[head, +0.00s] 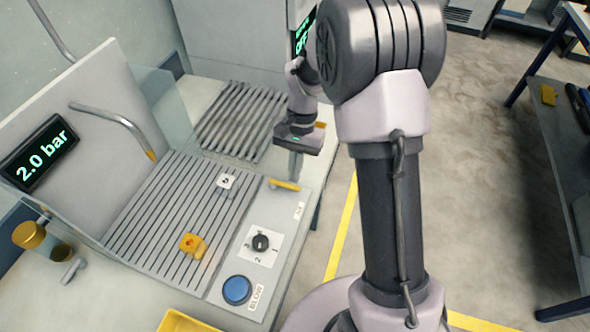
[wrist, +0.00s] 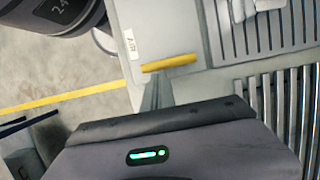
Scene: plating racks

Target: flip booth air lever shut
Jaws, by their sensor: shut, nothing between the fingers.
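The air lever (head: 285,185) is a short yellow bar on the pale control panel beside the slatted bed. It lies roughly crosswise in the head view. A small label (head: 299,210), which seems to read AIR, is close by. In the wrist view the yellow lever (wrist: 168,63) lies just past my fingertips, with the label (wrist: 130,43) to its left. My gripper (head: 295,174) is shut and empty, pointing down just above the lever. In the wrist view my gripper (wrist: 157,90) partly hides the panel below the lever. I cannot tell whether the fingers touch it.
A display (head: 40,152) reads 2.0 bar. On the slatted bed (head: 150,215) sit a yellow part (head: 193,245) and a white part (head: 226,181). A knob (head: 261,243) and a blue button (head: 237,289) share the panel. A second slatted rack (head: 240,120) stands behind.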

